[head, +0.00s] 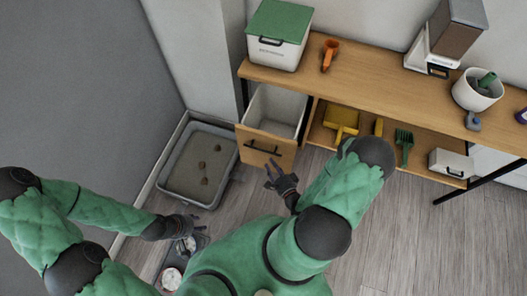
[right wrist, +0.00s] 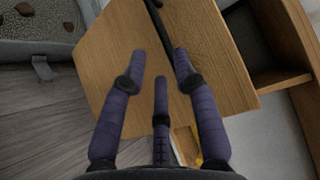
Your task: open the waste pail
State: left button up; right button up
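A white pail with a green lid (head: 280,38) and a dark front handle stands on the left end of the wooden shelf top. Its lid is down. Below it, a wooden drawer (head: 266,146) with a black bar handle is pulled out and shows a pale, empty-looking inside. My right gripper (head: 277,175) is just in front of the drawer front, below the handle. In the right wrist view its purple fingers (right wrist: 160,63) are spread and empty, with the wooden front and part of the black handle beyond them. My left gripper (head: 190,224) is low at the left, away from the pail.
A grey litter tray (head: 172,178) with several brown lumps lies on the floor left of the drawer. An orange scoop (head: 329,55) lies right of the pail. A yellow dustpan (head: 341,121) and green fork (head: 403,144) are on the lower shelf. Floor at right is clear.

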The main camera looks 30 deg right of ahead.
aim_at(264, 151)
jog(key=w, duration=0.3)
jog(key=w+f+b, duration=0.1)
jog(key=w, duration=0.1)
jog(key=w+b, duration=0.1)
jog(key=w, duration=0.2)
jog(key=shift+w+d+f, duration=0.15)
jog(key=shift+w+d, duration=0.15)
jog(key=shift+w, duration=0.05)
grip_shut()
